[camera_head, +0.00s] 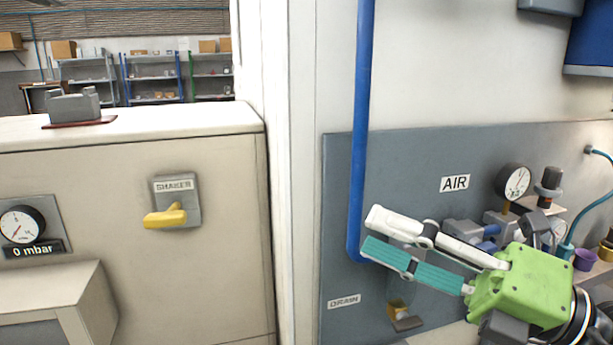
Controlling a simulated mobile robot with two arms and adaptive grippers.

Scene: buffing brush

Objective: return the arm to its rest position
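My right gripper (368,231) reaches in from the lower right, with a green body, one white finger and one teal finger. The fingers point left, with a gap between their tips and nothing held, so it is open. It is in front of the grey panel (420,165) labelled AIR, and its fingertips overlap the lower end of the blue vertical pipe (361,120) in the picture. I cannot tell whether they touch it. My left gripper is not in view.
Behind the gripper are a round gauge (513,181), valve fittings and a teal hose (588,218). A DRAIN label (344,301) and a small drain valve (401,314) lie below. At left, a beige cabinet (110,180) carries a yellow SHAKER handle (165,217) and a 0 mbar gauge (22,225).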

